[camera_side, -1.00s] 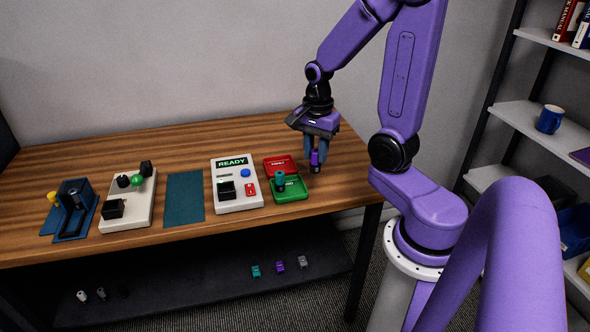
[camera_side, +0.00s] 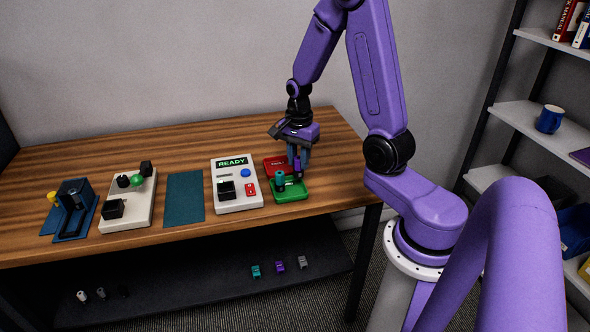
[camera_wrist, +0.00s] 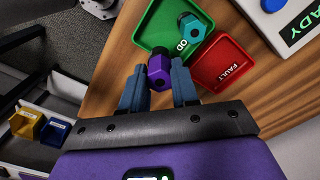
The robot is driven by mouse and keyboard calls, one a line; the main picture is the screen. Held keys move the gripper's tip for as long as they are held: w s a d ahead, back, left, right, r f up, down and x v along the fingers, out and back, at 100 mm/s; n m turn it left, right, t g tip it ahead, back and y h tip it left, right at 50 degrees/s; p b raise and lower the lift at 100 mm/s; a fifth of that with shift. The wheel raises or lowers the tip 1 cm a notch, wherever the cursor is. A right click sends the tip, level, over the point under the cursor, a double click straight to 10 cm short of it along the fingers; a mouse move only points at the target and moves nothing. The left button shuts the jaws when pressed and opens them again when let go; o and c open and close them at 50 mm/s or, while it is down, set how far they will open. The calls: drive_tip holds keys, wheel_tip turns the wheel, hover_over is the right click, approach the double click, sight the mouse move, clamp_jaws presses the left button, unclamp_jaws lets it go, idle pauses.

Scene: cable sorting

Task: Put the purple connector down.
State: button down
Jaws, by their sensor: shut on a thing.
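The purple connector (camera_wrist: 159,70) is between the fingertips of my gripper (camera_wrist: 157,85), which is shut on it. In the side view my gripper (camera_side: 298,160) holds the purple connector (camera_side: 298,170) upright at the right part of the green tray (camera_side: 299,193). I cannot tell whether the connector touches the tray floor. A teal connector (camera_side: 280,181) stands in the green tray, left of the purple one. In the wrist view the green tray (camera_wrist: 152,35) and the teal connector (camera_wrist: 191,27) lie just beyond my fingers.
The red tray (camera_wrist: 222,64), marked FAULT, adjoins the green one. A white tester (camera_side: 236,200) showing READY stands to the left, then a teal mat (camera_side: 184,198) and a white fixture (camera_side: 130,205). Bare wood (camera_side: 340,180) lies to the right of the trays.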

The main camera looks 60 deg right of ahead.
drive_tip(key=shift+w+d+f, duration=0.25)
drive_tip(key=shift+w+f, duration=0.45)
drive_tip(key=shift+f, duration=1.75)
drive_tip(key=shift+f, duration=0.2)
drive_tip(key=c, duration=0.8)
unclamp_jaws()
drive_tip(key=shift+c, duration=0.2)
drive_tip(key=shift+r, duration=0.1)
